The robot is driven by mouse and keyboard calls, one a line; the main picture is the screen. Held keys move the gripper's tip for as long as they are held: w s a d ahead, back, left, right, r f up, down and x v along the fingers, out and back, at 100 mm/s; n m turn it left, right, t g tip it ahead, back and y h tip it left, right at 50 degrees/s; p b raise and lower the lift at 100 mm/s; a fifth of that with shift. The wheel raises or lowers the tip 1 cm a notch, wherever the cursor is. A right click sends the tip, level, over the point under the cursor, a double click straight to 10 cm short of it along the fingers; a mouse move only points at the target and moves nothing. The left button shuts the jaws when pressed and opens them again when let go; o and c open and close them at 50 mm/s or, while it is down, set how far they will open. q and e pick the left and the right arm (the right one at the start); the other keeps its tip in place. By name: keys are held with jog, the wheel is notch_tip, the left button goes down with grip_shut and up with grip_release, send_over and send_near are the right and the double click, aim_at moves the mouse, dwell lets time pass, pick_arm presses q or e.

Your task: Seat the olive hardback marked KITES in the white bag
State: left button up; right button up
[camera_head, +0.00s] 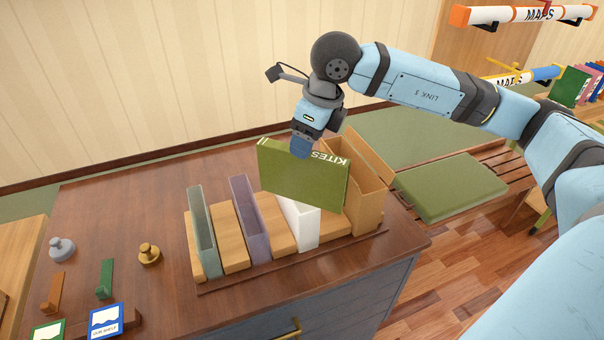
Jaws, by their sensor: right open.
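The olive hardback marked KITES (300,180) stands on edge, slightly tilted, over the row of holders. Its lower edge overlaps the top of the white bag (304,228); I cannot tell how far it is inside. My right gripper (300,150) is at the book's top edge, pointing down, with a blue finger in front of the cover. The jaws are open; the far finger is hidden. My left gripper is not in view.
A grey-green holder (203,235) and a purple holder (248,217) stand to the left, with wooden blocks between. A tan box (368,205) stands close on the right. Knobs and small bookends lie on the dark tabletop (120,215) at left. A green cushioned bench (450,187) is beyond.

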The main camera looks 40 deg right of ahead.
aim_at(302, 176)
jog(key=x, duration=0.2)
jog(key=p+x, duration=0.1)
jog(key=x, duration=0.2)
jog(key=shift+a+f, duration=0.25)
jog(key=shift+f, duration=0.05)
jog(key=shift+c, duration=0.2)
grip_shut()
